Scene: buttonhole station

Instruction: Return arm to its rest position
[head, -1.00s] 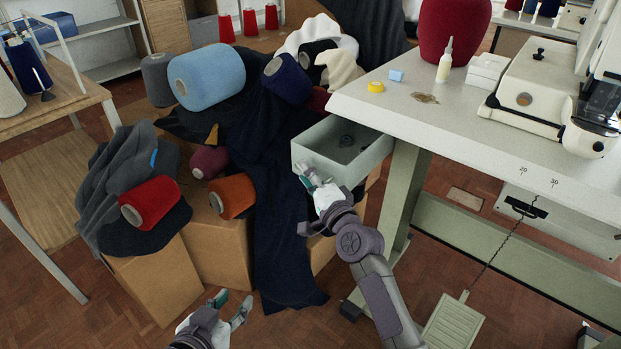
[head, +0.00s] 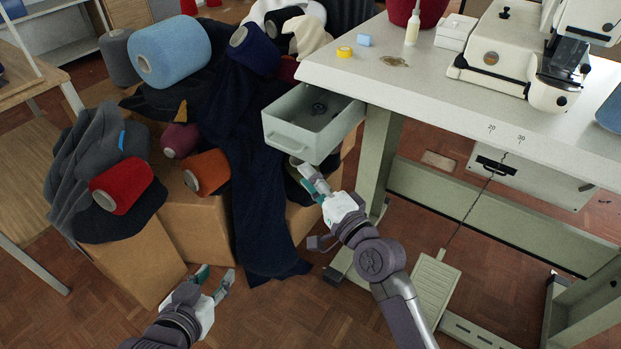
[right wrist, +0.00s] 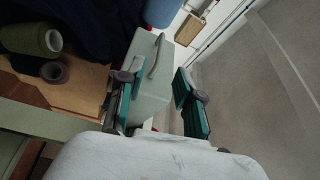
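My right gripper (head: 309,179) is just in front of and below the pulled-out drawer (head: 283,136) under the white sewing table (head: 440,96). In the right wrist view its teal fingers (right wrist: 155,105) stand apart with nothing held, and the grey drawer front with its handle (right wrist: 155,55) shows beyond them. Whether a finger touches the drawer is unclear. My left gripper (head: 214,283) is low in the head view, over the wooden floor, with its fingers apart and empty. A small dark item (head: 319,108) lies in the drawer.
Cardboard boxes (head: 196,232) with cones and dark cloth (head: 240,165) stand left of the drawer. A table leg (head: 374,165) and a foot pedal (head: 436,288) are near my right arm. The floor (head: 265,315) between my arms is clear.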

